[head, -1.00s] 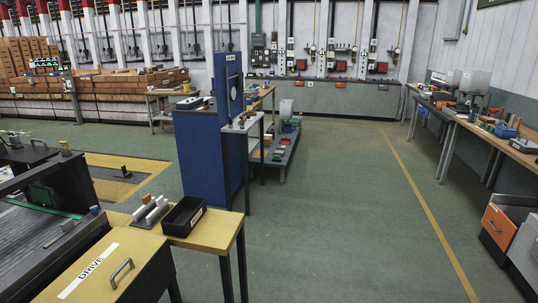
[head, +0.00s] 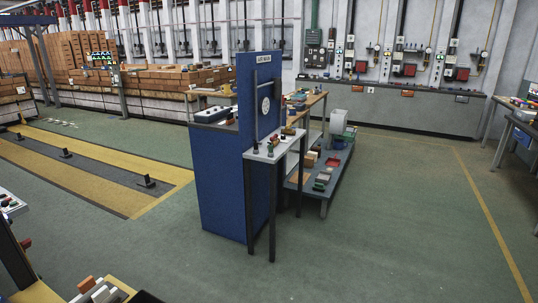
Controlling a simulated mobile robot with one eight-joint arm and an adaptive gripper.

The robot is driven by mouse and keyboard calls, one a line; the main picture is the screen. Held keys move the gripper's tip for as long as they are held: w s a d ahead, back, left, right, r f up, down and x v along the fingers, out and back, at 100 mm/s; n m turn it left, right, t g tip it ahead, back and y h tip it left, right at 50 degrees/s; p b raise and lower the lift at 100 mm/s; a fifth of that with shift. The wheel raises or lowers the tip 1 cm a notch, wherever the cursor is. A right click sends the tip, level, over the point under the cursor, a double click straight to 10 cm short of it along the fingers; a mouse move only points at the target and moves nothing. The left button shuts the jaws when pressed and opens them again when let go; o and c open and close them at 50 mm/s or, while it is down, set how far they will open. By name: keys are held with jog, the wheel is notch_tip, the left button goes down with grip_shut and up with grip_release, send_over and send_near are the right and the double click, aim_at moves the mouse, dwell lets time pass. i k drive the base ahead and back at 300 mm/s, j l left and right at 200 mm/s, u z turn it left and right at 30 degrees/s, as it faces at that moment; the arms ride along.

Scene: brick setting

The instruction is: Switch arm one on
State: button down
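No label reading arm one is legible, and I cannot tell which switch belongs to it. A grey control box (head: 12,204) with small red and green buttons is partly cut off at the left edge. A lit panel (head: 103,59) with rows of small coloured lights stands on a post at the back left. Wall units with red boxes (head: 409,69) and gauges hang on the back wall. A blue cabinet (head: 222,178) with a round white dial (head: 265,105) and a small sign stands in the middle. My gripper is not in view.
A narrow grey stand (head: 276,150) with small knobs is beside the blue cabinet. A low shelf (head: 322,188) holds loose blocks. Yellow-edged floor tracks (head: 67,154) run at left. Open green floor (head: 400,225) lies at right. A bench (head: 522,125) cuts the right edge.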

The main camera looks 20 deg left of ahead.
aim_at(26, 243)
jog(key=i+u, duration=0.9)
jog(key=i+l+u, duration=0.25)
jog(key=u, duration=0.25)
jog(key=i+l+u, duration=0.55)
jog(key=i+u, duration=0.2)
jog(key=u, duration=0.2)
jog(key=i+l+u, duration=0.25)
jog(key=u, duration=0.25)
jog(key=i+l+u, duration=0.25)
jog(key=u, duration=0.25)
jog(key=i+l+u, duration=0.15)
jog(key=l+u, duration=0.35)
